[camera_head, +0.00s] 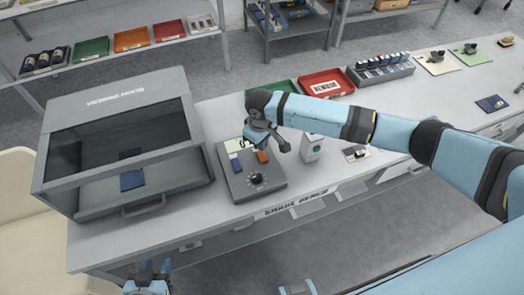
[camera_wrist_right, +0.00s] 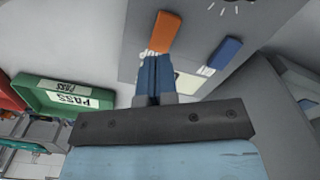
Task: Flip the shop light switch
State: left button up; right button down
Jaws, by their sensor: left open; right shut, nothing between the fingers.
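A grey control box (camera_head: 238,186) with a black knob (camera_head: 256,179) sits on the bench. An orange switch (camera_head: 262,156) is on its top; it also shows in the right wrist view (camera_wrist_right: 165,33) beside a blue switch (camera_wrist_right: 222,52). A pale label between them is partly hidden by my fingers, so I cannot read it fully. My right gripper (camera_wrist_right: 156,58) is shut and empty, its tips close to the orange switch's near end; I cannot tell whether they touch. My left gripper (camera_head: 147,284) is open and empty, low at the bottom left, away from the box.
A grey viewing hood (camera_head: 120,150) stands left of the box, with a blue item inside. A small pale device (camera_head: 311,148) stands close on the right. A green tray (camera_wrist_right: 75,92) marked PASS and a red tray (camera_head: 326,84) lie behind. Bench front is clear.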

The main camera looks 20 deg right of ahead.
aim_at(261, 153)
jog(key=shift+r+p, duration=1.35)
jog(key=shift+r, duration=0.1)
jog(key=shift+r+p, duration=0.55)
jog(key=shift+p, duration=0.15)
jog(key=shift+f, duration=0.1)
